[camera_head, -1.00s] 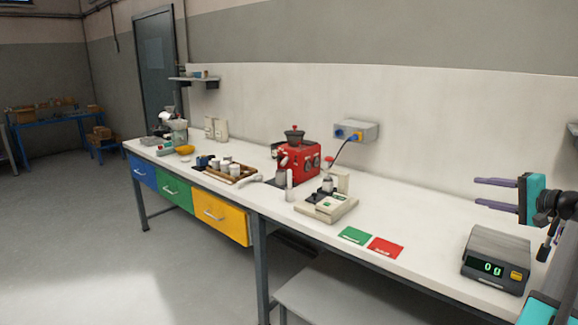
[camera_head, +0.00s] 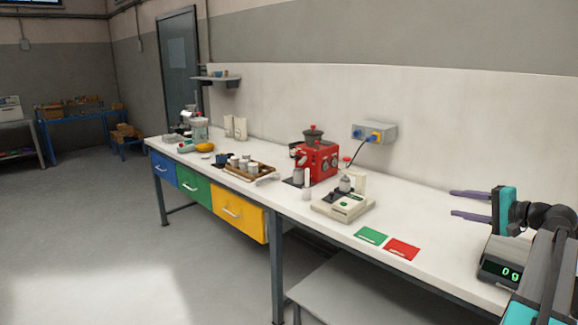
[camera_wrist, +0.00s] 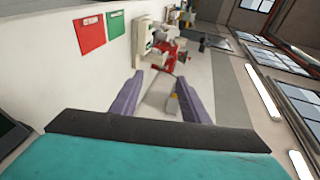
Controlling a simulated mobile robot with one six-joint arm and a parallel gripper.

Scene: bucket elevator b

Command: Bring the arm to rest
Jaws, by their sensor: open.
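My gripper (camera_head: 470,204) is at the right of the head view, above the right end of the white bench (camera_head: 440,255). Its two purple fingers point left and are apart, with nothing between them. In the wrist view my gripper (camera_wrist: 158,88) also shows both fingers spread and empty. My arm runs down to the lower right corner and hides part of a digital scale (camera_head: 497,270) with a lit green display.
A green card (camera_head: 371,236) and a red card (camera_head: 402,250) lie flat on the bench. Left of them stand a cream device (camera_head: 343,207), a red machine (camera_head: 317,162) and a wooden tray (camera_head: 262,172). A socket box (camera_head: 375,132) is on the wall.

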